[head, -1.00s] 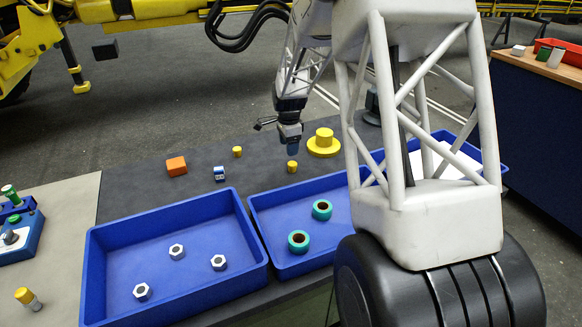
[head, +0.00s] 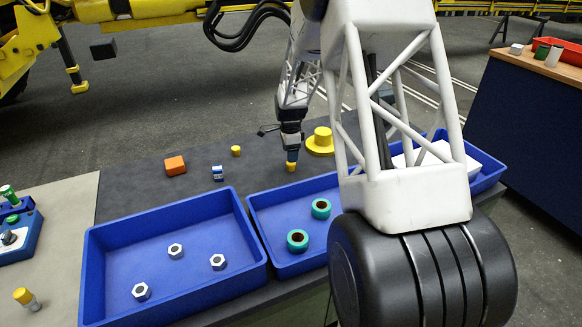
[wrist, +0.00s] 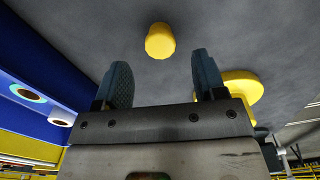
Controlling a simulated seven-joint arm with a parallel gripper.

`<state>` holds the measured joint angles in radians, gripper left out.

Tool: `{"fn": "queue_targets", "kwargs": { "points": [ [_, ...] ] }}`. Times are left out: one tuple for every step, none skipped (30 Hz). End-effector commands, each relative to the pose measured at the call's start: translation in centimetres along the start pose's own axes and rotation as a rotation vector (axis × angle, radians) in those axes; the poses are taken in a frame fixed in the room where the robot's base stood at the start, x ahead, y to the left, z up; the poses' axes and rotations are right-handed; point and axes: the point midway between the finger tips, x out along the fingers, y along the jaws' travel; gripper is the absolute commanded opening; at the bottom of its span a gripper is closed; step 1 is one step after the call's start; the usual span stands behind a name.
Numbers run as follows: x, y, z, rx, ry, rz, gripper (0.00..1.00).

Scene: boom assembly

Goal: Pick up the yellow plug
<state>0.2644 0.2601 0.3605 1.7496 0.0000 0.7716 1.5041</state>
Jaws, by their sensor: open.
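A small yellow plug (head: 291,168) stands on the dark mat, directly below my gripper (head: 291,157) in the head view. In the wrist view, the yellow plug (wrist: 160,41) lies just beyond the gap between the two blue-grey fingers of my gripper (wrist: 160,62). The fingers are apart and nothing is held between them. A second small yellow plug (head: 236,151) stands farther left on the mat. My gripper partly covers the top of the nearer plug in the head view.
A large yellow flanged piece (head: 320,143) is close on the right. An orange block (head: 175,166) and a small blue-and-white item (head: 218,173) are to the left. Blue trays (head: 95,262) (head: 257,222) in front hold hex nuts and green rings.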

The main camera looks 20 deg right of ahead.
Motion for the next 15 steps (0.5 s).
{"fn": "queue_targets", "kwargs": {
  "points": [
    [0.35, 0.02, 0.01, 0.000, 0.000, 0.001, 0.64],
    [0.49, 0.02, 0.01, 0.000, 0.000, 0.001, 0.64],
    [0.61, 0.01, 0.01, 0.000, 0.000, 0.000, 0.64],
    [0.66, 0.01, 0.01, 0.000, 0.000, 0.000, 0.64],
    [0.68, 0.01, 0.01, 0.000, 0.000, 0.000, 0.64],
    [0.68, 0.00, 0.01, 0.000, 0.000, 0.000, 0.64],
    [0.68, 0.00, 0.01, 0.000, 0.000, 0.000, 0.64],
    [0.68, 0.01, 0.01, 0.000, 0.000, 0.000, 0.64],
    [0.68, 0.01, 0.01, 0.000, 0.000, 0.000, 0.64],
    [0.68, 0.01, 0.01, 0.000, 0.000, 0.000, 0.64],
    [0.68, 0.01, 0.01, 0.000, 0.000, 0.000, 0.64],
    [0.70, 0.01, 0.01, 0.000, 0.000, 0.000, 0.64],
    [0.73, 0.01, 0.01, 0.000, 0.000, 0.000, 0.64],
    [0.80, 0.01, 0.01, 0.000, 0.000, 0.000, 0.64],
    [0.94, 0.01, 0.02, 0.000, 0.000, 0.000, 0.64]
  ]
}}
